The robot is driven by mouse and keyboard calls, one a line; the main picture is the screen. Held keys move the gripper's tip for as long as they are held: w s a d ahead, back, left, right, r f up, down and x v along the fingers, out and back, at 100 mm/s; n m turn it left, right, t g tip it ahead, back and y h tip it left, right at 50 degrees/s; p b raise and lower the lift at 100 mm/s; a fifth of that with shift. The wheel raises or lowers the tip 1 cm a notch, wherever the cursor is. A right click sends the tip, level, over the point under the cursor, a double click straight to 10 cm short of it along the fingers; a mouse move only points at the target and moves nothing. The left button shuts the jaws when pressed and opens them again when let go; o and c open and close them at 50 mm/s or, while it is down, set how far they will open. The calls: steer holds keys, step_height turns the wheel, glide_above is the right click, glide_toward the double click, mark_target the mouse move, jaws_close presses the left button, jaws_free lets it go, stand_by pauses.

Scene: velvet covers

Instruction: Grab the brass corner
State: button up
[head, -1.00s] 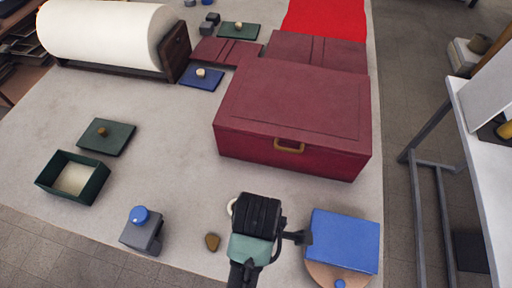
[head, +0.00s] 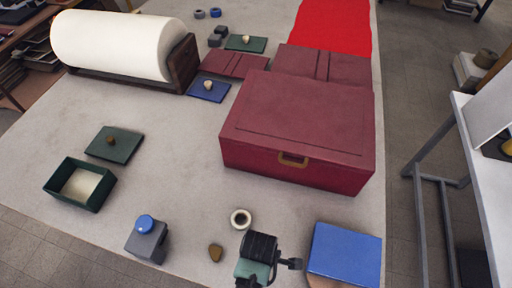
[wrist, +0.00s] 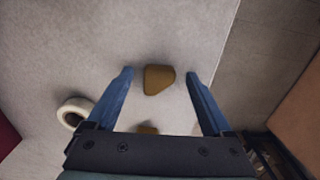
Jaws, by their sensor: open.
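The brass corner (head: 215,253) is a small brown-gold rounded triangular piece lying flat on the pale table cloth near the front edge. In the wrist view the brass corner (wrist: 158,80) appears between the two blue fingertips of my gripper (wrist: 160,74), with clear gaps on both sides. My gripper is open and empty. In the head view my gripper (head: 255,270) is to the right of the brass corner, and its fingers are hidden. A second brownish bit (wrist: 148,129) shows at the gripper's palm edge, mostly hidden; I cannot tell what it is.
A white tape ring (head: 241,219) lies close behind the gripper. A grey block with a blue knob (head: 146,240) stands left, a blue box (head: 344,254) right. A large maroon case (head: 297,130) stands behind. The table edge is close to the brass corner.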

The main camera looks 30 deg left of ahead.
jaws_close()
stand_by(0.4)
